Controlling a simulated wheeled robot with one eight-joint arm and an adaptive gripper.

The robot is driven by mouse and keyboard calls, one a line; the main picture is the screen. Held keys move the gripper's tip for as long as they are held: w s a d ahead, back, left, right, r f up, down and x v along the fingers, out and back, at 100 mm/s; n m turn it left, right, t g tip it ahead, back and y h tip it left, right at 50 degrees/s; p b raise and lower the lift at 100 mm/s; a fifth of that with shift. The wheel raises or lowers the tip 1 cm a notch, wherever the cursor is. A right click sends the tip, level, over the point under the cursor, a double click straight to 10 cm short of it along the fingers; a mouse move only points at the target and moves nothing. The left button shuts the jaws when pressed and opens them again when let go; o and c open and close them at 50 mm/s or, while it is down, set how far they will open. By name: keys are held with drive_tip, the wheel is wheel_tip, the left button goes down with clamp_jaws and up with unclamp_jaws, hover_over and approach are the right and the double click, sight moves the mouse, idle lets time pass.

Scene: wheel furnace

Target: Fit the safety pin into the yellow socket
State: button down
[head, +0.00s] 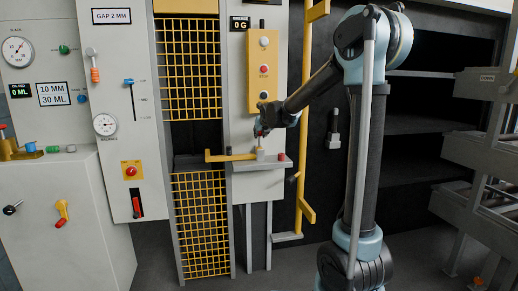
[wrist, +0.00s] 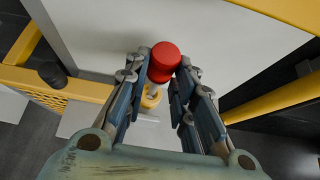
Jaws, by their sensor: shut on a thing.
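The safety pin has a red round head (wrist: 164,57), held between the fingertips in the wrist view. My gripper (wrist: 160,76) is shut on it. The yellow socket (wrist: 151,97) shows just below the red head, between the fingers, with a dark hole in its top. The pin's lower end is hidden, so I cannot tell whether it is in the socket. In the head view my gripper (head: 262,131) is just above the small shelf, over a grey post (head: 260,155); the pin is too small to make out there.
A yellow bar (head: 228,157) reaches left from the post, in front of the yellow mesh gate (head: 201,220). A small red knob (head: 282,157) is on the shelf (head: 262,166), right of the post. A yellow button box (head: 263,70) is above. A yellow rail (head: 304,110) stands to the right.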

drive_tip(key=shift+r, duration=0.35)
idle(0.6)
drive_tip(key=shift+f, duration=3.2)
idle(1.8)
drive_tip(key=c, duration=1.3)
unclamp_jaws()
drive_tip(key=shift+s, duration=0.1)
